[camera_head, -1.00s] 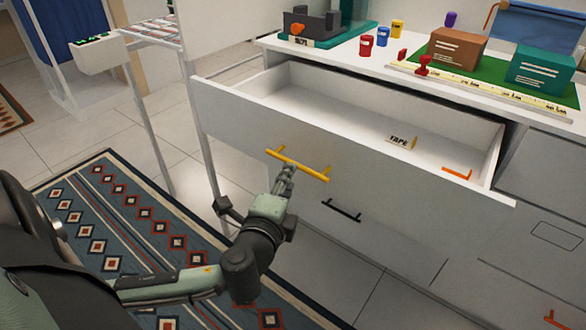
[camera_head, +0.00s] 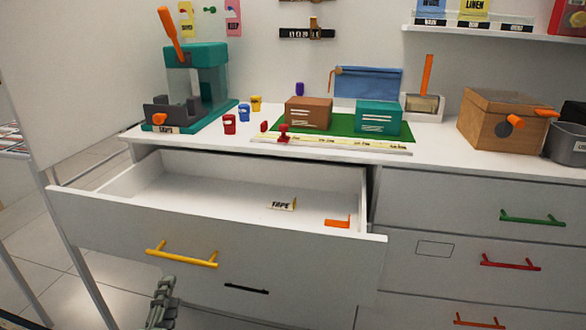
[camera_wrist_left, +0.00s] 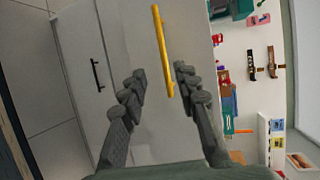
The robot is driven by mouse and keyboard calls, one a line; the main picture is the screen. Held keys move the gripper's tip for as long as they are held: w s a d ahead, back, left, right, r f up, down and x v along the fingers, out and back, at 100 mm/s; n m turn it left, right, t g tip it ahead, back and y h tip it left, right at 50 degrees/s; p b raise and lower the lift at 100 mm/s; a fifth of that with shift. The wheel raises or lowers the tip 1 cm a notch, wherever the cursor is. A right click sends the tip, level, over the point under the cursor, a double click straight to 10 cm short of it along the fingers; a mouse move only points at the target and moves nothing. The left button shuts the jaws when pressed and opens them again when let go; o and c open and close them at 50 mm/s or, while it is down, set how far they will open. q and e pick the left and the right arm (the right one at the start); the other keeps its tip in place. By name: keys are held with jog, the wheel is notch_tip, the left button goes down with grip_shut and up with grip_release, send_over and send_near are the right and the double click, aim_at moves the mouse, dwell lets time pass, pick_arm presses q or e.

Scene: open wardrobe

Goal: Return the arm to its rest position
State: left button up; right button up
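My left gripper (camera_head: 164,288) shows at the lower left of the head view, below the yellow handle (camera_head: 182,257) of the open white drawer (camera_head: 290,262). In the left wrist view my left gripper (camera_wrist_left: 160,72) has its two dark fingers spread apart, with nothing held. The yellow handle (camera_wrist_left: 162,45) shows beyond and between the fingertips there, and a gap seems to lie between them. My right gripper is in neither view.
The drawer stands pulled out and holds a TAPE card (camera_head: 282,204) and an orange piece (camera_head: 338,222). A black handle (camera_head: 246,288) sits below. The worktop above carries a teal machine (camera_head: 197,75), a brown box (camera_head: 308,113), a teal box (camera_head: 378,118) and a wooden box (camera_head: 503,122).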

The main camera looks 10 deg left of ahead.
pick_arm(q)
jog(key=a+f+n+g, duration=0.3)
jog(key=f+n+g, duration=0.15)
jog(key=f, duration=0.85)
jog(key=s+d+f+n+g+h, duration=0.2)
jog(key=s+f+n+g, duration=0.1)
jog(key=f, duration=0.8)
jog(key=s+d+f+n+g+h, duration=0.2)
jog(key=s+f+n+g, duration=0.2)
jog(key=s+f, duration=0.3)
notch_tip(320, 180, down, 5)
jog(key=shift+s+d+f+n+h, duration=0.15)
jog(key=shift+d+n+h, duration=0.15)
jog(key=shift+n, duration=0.55)
jog(key=shift+a, duration=0.1)
